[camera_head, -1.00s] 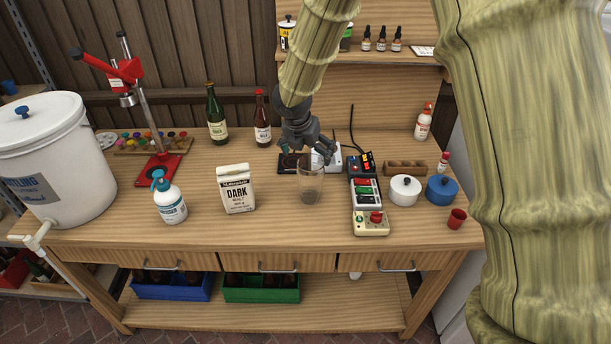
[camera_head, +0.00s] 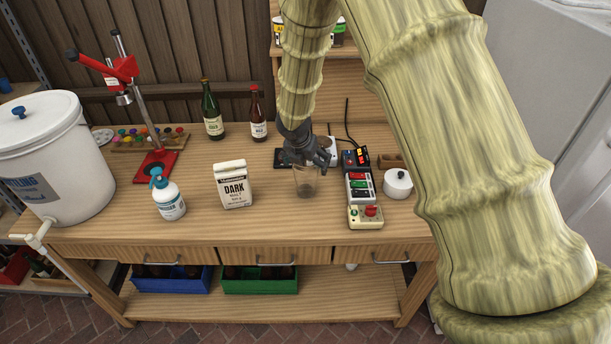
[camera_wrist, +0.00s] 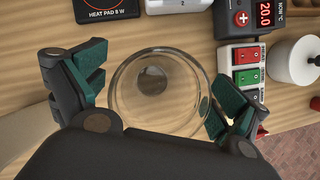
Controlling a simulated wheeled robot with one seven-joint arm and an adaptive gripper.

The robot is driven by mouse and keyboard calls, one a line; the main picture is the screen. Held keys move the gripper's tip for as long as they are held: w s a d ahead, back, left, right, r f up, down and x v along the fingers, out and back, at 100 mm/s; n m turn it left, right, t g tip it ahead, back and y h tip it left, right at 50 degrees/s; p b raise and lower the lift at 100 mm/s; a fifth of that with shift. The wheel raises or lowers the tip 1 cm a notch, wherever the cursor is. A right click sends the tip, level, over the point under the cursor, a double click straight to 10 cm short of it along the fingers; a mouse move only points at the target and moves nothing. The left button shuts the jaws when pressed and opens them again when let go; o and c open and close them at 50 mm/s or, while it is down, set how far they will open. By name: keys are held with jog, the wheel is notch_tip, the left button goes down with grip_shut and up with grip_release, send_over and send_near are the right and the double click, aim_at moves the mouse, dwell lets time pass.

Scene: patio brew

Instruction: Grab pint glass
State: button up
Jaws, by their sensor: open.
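My gripper (camera_head: 308,160) is just behind and above the glass in the head view. In the wrist view the two green-padded fingers of my gripper (camera_wrist: 158,100) are spread apart, one on each side of the glass. The right finger is close to the rim; I cannot tell whether it touches. The gripper is open and holds nothing.
A power strip (camera_head: 360,187) with red and green switches and a temperature controller (camera_wrist: 251,15) stand close right of the glass. A heat pad (camera_wrist: 101,8) lies behind it. Bench in front is clear.

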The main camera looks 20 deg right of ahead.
jog(key=shift+w+d+f, duration=0.2)
jog(key=shift+f, duration=0.45)
jog(key=c, duration=1.3)
jog(key=shift+r, duration=0.15)
